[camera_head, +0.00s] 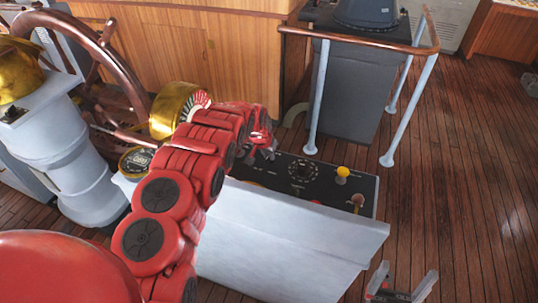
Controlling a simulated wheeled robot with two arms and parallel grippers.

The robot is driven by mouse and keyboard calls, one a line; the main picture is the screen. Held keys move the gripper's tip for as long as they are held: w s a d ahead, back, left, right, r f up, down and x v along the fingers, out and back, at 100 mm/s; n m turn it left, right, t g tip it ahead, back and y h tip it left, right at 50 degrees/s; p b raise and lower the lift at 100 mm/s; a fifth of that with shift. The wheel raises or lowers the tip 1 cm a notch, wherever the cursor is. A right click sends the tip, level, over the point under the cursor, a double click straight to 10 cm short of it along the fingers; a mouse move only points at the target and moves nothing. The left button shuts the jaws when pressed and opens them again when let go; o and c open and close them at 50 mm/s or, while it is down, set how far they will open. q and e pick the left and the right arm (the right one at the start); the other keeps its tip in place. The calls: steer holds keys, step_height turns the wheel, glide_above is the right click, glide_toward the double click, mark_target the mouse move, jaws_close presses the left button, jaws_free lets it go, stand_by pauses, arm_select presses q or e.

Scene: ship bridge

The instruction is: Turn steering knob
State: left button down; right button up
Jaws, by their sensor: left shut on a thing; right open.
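The control console (290,238) has a pale grey body and a sloping black top panel. My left gripper (262,154) is at the panel's far left part, shut on a small knob that my red arm and the fingers mostly hide. A round black dial with pale marks (303,172) sits on the panel, right of this gripper and apart from it. A yellow ball knob (343,172) and a reddish-brown knob (357,201) stand at the panel's right. My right gripper (404,284) is open and empty, low in the view, right of the console.
A large ship's wheel (118,62) and a grey pedestal (72,160) stand on the left, with a brass instrument (172,108) beside my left arm. A railing (350,46) surrounds a dark grey stand behind the console.

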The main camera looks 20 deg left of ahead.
arm_select(q)
steer(key=shift+w+a+r+m+h, duration=0.15)
steer(key=shift+m+h, duration=0.25)
steer(key=shift+m, duration=0.9)
steer(key=shift+m+g+h+b, duration=0.3)
steer(key=shift+m+h+b, duration=0.2)
steer(key=shift+m+b, duration=0.45)
steer(key=shift+m, duration=0.25)
steer(key=c, duration=0.9)
jaws_free()
steer(key=shift+o, duration=0.2)
